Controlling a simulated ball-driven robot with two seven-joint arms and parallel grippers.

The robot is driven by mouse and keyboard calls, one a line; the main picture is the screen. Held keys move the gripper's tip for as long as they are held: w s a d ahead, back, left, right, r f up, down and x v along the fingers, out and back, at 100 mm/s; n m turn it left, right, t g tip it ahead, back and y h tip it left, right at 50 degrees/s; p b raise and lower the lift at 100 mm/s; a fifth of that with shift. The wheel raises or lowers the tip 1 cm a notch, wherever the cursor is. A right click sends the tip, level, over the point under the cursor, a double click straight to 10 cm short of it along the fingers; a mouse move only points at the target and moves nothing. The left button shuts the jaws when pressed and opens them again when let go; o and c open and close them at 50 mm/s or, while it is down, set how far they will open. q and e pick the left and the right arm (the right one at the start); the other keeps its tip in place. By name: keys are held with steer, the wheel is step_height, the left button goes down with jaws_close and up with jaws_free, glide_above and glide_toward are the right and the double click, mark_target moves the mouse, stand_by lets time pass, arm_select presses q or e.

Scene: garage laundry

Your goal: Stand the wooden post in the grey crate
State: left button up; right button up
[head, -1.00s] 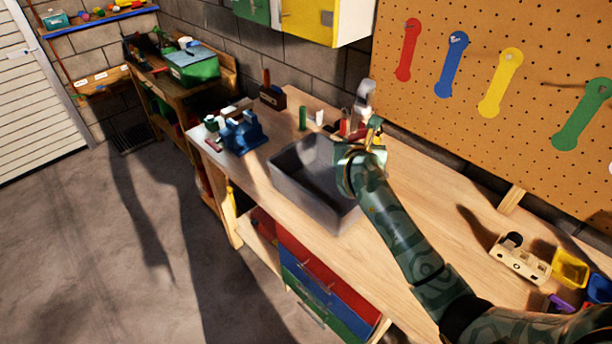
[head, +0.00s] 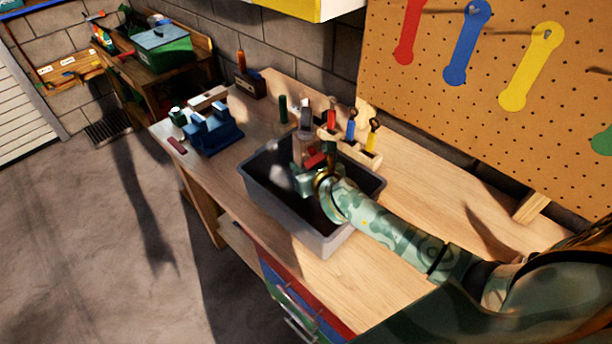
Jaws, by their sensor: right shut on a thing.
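The grey crate (head: 338,243) stands open on the workbench, near its front edge. My right gripper (head: 307,166) is over the crate's opening, towards its back part, and is shut on the wooden post (head: 305,116). The post looks pale grey-brown and roughly upright, its top rising above the gripper. The gripper hides its lower end, so I cannot tell whether it touches the crate's floor. My left gripper is not in view.
A wooden holder (head: 362,157) with red, blue and yellow handled tools stands right behind the crate. A dark green cylinder (head: 283,109) and a blue vise-like tool (head: 213,132) stand to the left. The bench (head: 420,185) is clear on the right.

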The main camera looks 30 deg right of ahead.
step_height(320, 180, down, 3)
steer(key=shift+r+b, duration=0.1)
steer(key=shift+b, duration=0.2)
steer(key=shift+f, duration=0.25)
steer(key=o, duration=1.2)
